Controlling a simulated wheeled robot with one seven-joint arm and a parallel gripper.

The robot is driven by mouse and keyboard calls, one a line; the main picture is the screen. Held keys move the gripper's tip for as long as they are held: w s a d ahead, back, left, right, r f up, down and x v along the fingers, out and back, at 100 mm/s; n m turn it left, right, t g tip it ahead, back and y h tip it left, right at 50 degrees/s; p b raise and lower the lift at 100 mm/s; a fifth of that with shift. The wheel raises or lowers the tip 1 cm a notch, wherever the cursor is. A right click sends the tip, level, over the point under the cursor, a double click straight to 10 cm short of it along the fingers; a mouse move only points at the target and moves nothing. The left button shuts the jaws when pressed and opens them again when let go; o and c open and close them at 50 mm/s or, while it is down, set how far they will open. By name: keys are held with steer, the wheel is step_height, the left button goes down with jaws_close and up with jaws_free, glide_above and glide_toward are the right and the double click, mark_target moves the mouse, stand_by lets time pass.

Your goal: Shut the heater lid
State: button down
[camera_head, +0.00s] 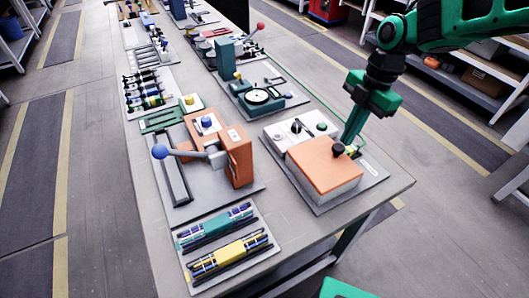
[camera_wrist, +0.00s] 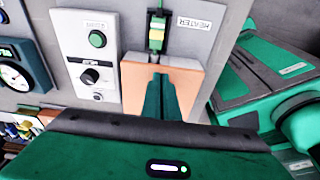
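The heater is a grey box with an orange lid (camera_head: 322,164) near the right side of the bench. The lid looks flat on the box. A black knob (camera_head: 338,150) stands near its back right edge. In the wrist view the lid (camera_wrist: 190,83) lies below a HEATER label (camera_wrist: 193,23) and a green latch-like part (camera_wrist: 157,32). My gripper (camera_head: 349,141) points down with its tips close beside the knob. In the wrist view its fingers (camera_wrist: 160,78) are together over the lid. The knob is hidden there, and I see nothing held.
A control panel (camera_wrist: 95,55) with a green button and black dial sits beside the lid. An orange press with a blue-balled lever (camera_head: 232,148) stands to the left. Trays of coloured parts (camera_head: 225,243) lie at the front left. Floor is free beyond the bench's right edge.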

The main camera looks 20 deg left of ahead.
steer(key=shift+s+d+f, duration=0.1)
steer(key=shift+d+f, duration=0.35)
steer(key=shift+f, duration=0.05)
steer(key=w+d+r, duration=0.6)
steer(key=w+r, duration=0.1)
steer(key=w, duration=0.1)
steer(key=s+d+r+m+t, duration=0.15)
steer(key=s+d+m, duration=0.25)
steer(key=d+m, duration=0.7)
steer(key=s+d+m+h, duration=0.1)
steer(key=s+d+m, duration=1.35)
steer(key=d, duration=0.45)
steer(key=s+d+f+m, duration=0.1)
steer(key=s+d+m, duration=0.1)
steer(key=s+m, duration=0.2)
steer(key=s+d+f+m, duration=0.2)
steer(key=s+m, duration=0.3)
steer(key=s, duration=0.3)
steer(key=shift+d, duration=0.45)
